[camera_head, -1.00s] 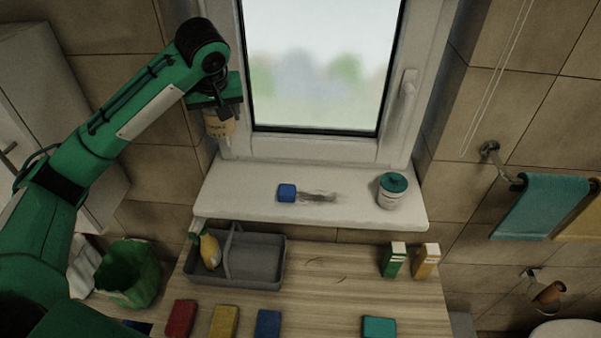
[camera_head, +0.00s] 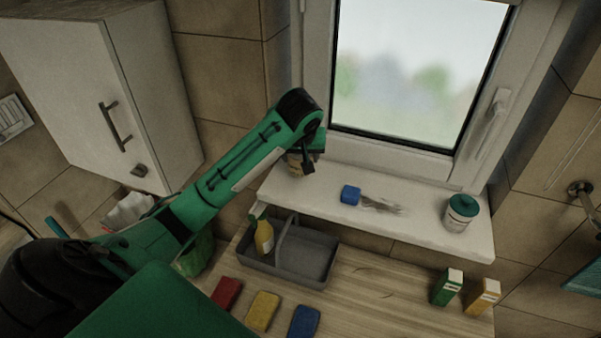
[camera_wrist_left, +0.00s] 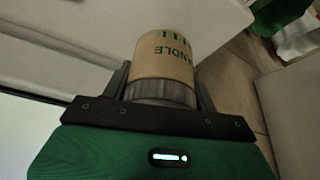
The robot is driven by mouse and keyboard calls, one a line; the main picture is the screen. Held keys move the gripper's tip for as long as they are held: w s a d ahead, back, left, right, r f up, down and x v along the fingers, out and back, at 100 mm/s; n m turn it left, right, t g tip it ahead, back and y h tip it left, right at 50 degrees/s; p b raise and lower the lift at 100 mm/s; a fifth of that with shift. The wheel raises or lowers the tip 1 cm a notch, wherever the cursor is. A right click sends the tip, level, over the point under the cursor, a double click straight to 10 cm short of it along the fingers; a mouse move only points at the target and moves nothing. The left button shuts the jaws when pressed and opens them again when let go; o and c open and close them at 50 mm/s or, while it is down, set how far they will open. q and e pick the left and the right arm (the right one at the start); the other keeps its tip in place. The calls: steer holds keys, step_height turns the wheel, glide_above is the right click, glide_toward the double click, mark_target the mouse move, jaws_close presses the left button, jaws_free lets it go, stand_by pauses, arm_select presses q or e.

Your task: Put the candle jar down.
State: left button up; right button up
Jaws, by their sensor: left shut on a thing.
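The candle jar (camera_wrist_left: 163,56) has a tan label with green "CANDLE" lettering and a grey band at its near end. My left gripper (camera_wrist_left: 163,88) is shut on it, a finger on each side. In the head view the jar (camera_head: 296,163) is mostly hidden behind my left gripper (camera_head: 308,158), at the left end of the white windowsill (camera_head: 420,221). I cannot tell whether the jar touches the sill. My right gripper is not in view.
A blue sponge (camera_head: 350,195) lies mid-sill beside a dark smear (camera_head: 382,205). A teal-lidded jar (camera_head: 460,213) stands at the sill's right end. Below, a grey caddy (camera_head: 315,262) holds a yellow bottle (camera_head: 264,236). Green (camera_head: 447,287) and orange (camera_head: 484,296) boxes stand right.

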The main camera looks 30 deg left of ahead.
mark_target(300, 170)
arm_select(q)
steer(key=shift+a+f, duration=0.1)
steer(key=shift+f, duration=0.55)
step_height(300, 170, down, 3)
steer(key=shift+f+p, duration=0.1)
steer(key=shift+p, duration=0.7)
steer(key=shift+f, duration=0.3)
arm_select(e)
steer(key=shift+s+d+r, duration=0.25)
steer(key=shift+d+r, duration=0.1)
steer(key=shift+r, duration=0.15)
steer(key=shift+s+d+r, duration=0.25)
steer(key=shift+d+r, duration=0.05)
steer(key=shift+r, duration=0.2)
arm_select(q)
steer(key=shift+f, duration=0.1)
steer(key=o, duration=1.1)
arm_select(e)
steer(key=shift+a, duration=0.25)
